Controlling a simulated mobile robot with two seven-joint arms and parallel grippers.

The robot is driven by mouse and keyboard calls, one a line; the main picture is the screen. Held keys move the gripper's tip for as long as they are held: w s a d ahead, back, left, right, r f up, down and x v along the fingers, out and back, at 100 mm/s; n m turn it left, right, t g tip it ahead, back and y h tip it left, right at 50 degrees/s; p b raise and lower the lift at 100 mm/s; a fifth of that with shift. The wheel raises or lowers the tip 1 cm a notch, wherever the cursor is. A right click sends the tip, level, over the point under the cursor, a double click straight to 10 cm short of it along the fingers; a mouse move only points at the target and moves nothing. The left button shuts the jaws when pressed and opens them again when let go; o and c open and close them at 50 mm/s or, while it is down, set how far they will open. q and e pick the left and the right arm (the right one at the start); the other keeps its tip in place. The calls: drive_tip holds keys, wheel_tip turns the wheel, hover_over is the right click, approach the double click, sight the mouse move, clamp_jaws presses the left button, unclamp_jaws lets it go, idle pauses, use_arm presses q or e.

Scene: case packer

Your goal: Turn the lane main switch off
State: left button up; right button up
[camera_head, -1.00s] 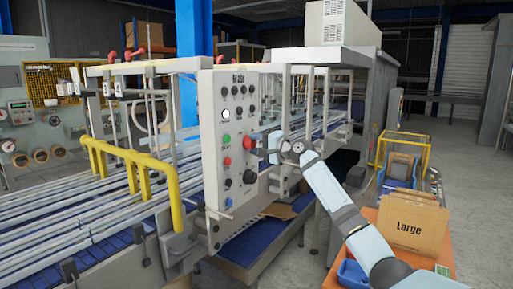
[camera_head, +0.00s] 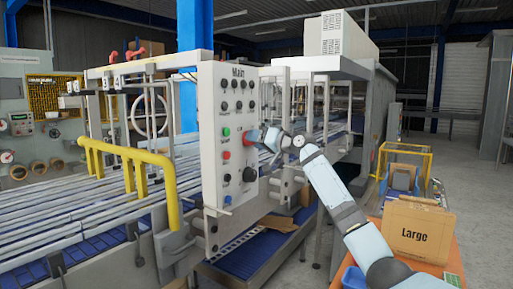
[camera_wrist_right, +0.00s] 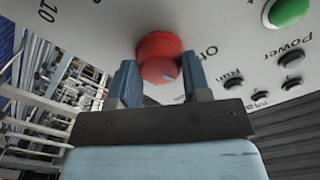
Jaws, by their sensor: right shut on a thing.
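The grey control panel (camera_head: 214,90) stands upright at the middle of the head view, with a "Main" label near its top. My right gripper (camera_head: 252,136) reaches it from the right. In the right wrist view, the two fingers of my right gripper (camera_wrist_right: 155,84) are shut on a red round knob (camera_wrist_right: 158,48), one finger on each side. The label by this knob starts with "Off"; the rest is unclear. In the head view the knob is mostly hidden by the gripper. My left gripper is not in view.
The panel also carries a green button (camera_head: 226,132), a red button (camera_head: 226,155), a black knob (camera_head: 249,175) and a blue button (camera_head: 228,199). A yellow rail (camera_head: 125,153) runs left of it. A "Large" carton (camera_head: 416,232) stands at the right.

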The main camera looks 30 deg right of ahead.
drive_tip(key=n+b, duration=0.3)
drive_tip(key=n, duration=0.3)
drive_tip(key=shift+f, duration=0.1)
drive_tip(key=shift+n, duration=0.3)
idle(0.3)
drive_tip(key=o, duration=0.9)
drive_tip(key=shift+s, duration=0.1)
